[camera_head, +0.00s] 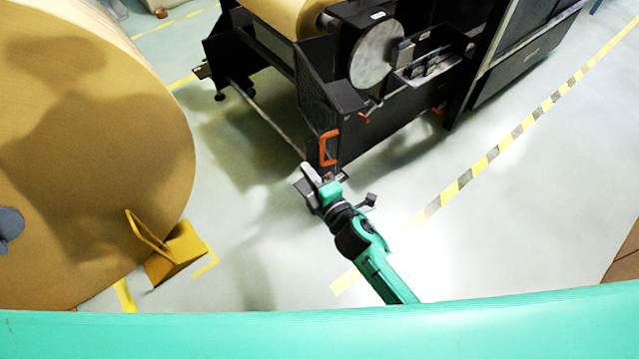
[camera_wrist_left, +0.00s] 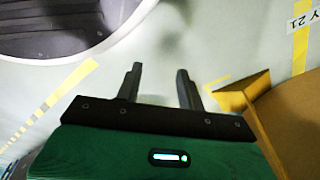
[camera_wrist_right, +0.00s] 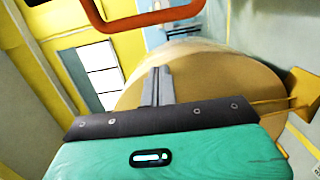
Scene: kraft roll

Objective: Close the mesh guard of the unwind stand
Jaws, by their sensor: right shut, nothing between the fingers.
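The black unwind stand (camera_head: 385,125) stands at the top centre of the head view. An orange handle (camera_head: 323,150) is fixed at its near lower corner, and I take the dark framed part (camera_head: 316,98) there to be the mesh guard; its mesh is hard to make out. My right gripper (camera_head: 306,176) is shut and empty just below the handle, apart from it as far as I can tell. The right wrist view shows the handle (camera_wrist_right: 145,20) beyond the shut fingers (camera_wrist_right: 158,72). My left gripper (camera_wrist_left: 158,70) is open and empty in the left wrist view.
A large kraft roll (camera_head: 120,130) stands on the left with a yellow chock (camera_head: 172,255) against it. Another roll (camera_head: 285,12) is in the stand. A yellow-black floor stripe (camera_head: 490,155) runs on the right. Pale floor between roll and stand is clear.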

